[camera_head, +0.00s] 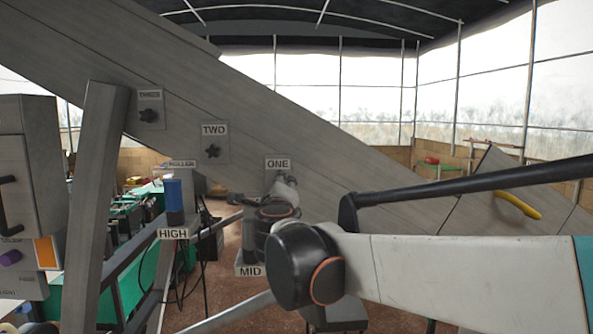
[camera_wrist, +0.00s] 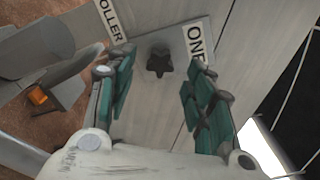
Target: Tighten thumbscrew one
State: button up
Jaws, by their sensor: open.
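Thumbscrew one is a dark star-shaped knob (camera_wrist: 159,62) on a small plate beside the ONE label (camera_wrist: 196,45) in the wrist view. My gripper (camera_wrist: 162,72) is open, with its green-padded fingers on either side of the knob in that view. I see no contact; the depth gap is hard to judge. In the head view the ONE label (camera_head: 278,163) is on the sloping grey chute (camera_head: 345,195), and my arm and gripper hide the knob below it. Thumbscrew two (camera_head: 212,151) and thumbscrew three (camera_head: 149,116) sit higher up the chute, to the left.
A blue block (camera_head: 173,195) stands above a HIGH label (camera_head: 173,234), left of my arm. A MID label (camera_head: 249,271) is below my wrist. A grey post (camera_head: 95,200) and a grey cabinet (camera_head: 30,170) stand at the left. A yellow handle (camera_head: 518,205) is at the right.

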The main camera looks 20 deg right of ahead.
jog(key=shift+s+n, duration=0.35)
jog(key=shift+n, duration=0.05)
jog(key=shift+d, duration=0.1)
jog(key=shift+b+x, duration=0.35)
jog(key=shift+x, duration=1.5)
jog(key=c, duration=1)
jog(key=shift+c, duration=0.2)
